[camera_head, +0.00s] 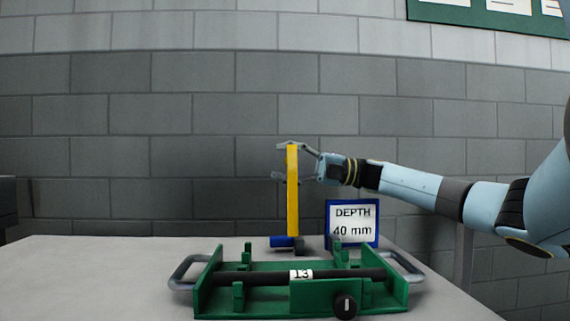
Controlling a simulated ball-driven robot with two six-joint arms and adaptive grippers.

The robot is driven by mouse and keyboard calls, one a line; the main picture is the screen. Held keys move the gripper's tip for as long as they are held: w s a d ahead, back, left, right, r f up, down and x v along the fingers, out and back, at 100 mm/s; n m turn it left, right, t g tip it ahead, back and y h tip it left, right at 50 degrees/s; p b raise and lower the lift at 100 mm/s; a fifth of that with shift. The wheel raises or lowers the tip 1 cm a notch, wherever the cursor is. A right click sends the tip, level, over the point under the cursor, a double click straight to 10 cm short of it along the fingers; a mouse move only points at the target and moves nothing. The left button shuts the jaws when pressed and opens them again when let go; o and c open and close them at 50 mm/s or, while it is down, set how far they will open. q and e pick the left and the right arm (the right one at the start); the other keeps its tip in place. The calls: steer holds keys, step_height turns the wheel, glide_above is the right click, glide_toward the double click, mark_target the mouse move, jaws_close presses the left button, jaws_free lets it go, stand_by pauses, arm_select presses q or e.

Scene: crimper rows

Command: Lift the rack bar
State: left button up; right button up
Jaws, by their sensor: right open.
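The dark rack bar (255,279) lies lengthwise across the green rack (265,303) at the front of the table, with a white tag reading 13. Grey loop handles show at the left (181,269) and right (411,266) ends of the rack. My right gripper (279,160) is well above and behind the bar, at the upper part of an upright yellow post (292,205). Its jaws are open, with fingers showing on both sides of the post; I cannot tell if they touch it. My left gripper is out of view.
The yellow post stands behind the rack with a blue piece (282,241) and a dark piece at its foot. A blue-framed sign (353,236) reading DEPTH 40 mm stands to its right. The table (90,280) is clear on the left. A grey block wall is behind.

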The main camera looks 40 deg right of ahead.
steer(key=shift+d, duration=0.1)
steer(key=v, duration=1.2)
steer(key=shift+r, duration=0.1)
